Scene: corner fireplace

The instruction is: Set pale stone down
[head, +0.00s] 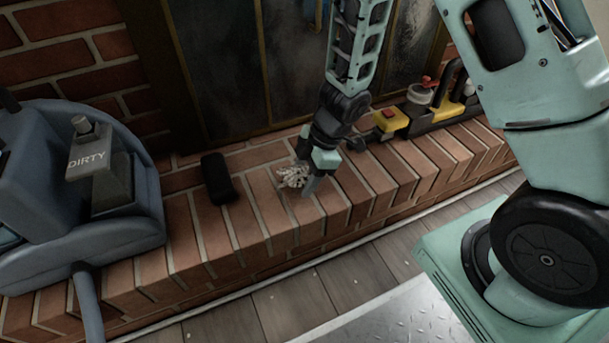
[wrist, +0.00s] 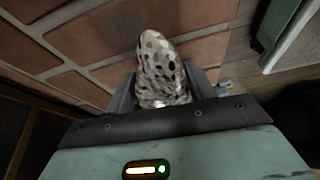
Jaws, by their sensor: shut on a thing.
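The pale stone (head: 292,176) is a light, speckled lump with dark pits. It is between the fingers of my gripper (head: 308,178), just over the brick hearth ledge (head: 265,200). In the wrist view the stone (wrist: 162,70) stands up between the two grey fingers (wrist: 160,88), with the bricks behind it. My gripper is shut on it and points down. I cannot tell whether the stone's underside touches the bricks.
A black block (head: 216,178) lies on the ledge left of my gripper. A blue-grey machine with a tank marked DIRTY (head: 92,165) stands at the left. A yellow and black tool (head: 392,122) is at the right. A dark glass fireplace door (head: 230,70) is behind.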

